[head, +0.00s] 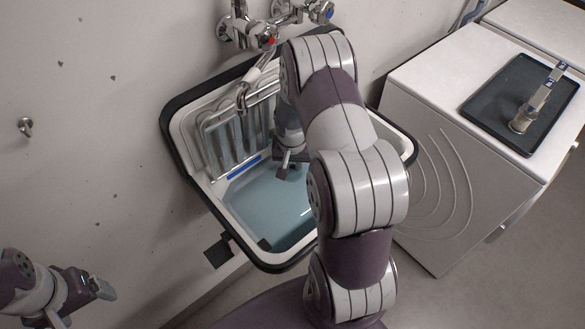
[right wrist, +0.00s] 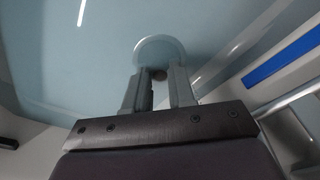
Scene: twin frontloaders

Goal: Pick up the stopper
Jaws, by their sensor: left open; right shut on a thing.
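The stopper (right wrist: 160,47) shows in the right wrist view as a pale, round disc just beyond my fingertips. A small dark part, perhaps its knob, sits between the fingers. My right gripper (right wrist: 159,84) is shut on it; in the head view this gripper (head: 285,166) reaches down into the sink, and its arm covers part of the basin. The stopper cannot be made out clearly in the head view. The sink (head: 208,183) holds bluish water (head: 265,200). My left gripper (head: 97,287) is open and empty at the lower left, away from the sink.
A tap (head: 247,92) hangs over the sink. A white frontloader (head: 420,130) stands at right, with a dark tray (head: 485,108) and a metal piece (head: 523,118) on top.

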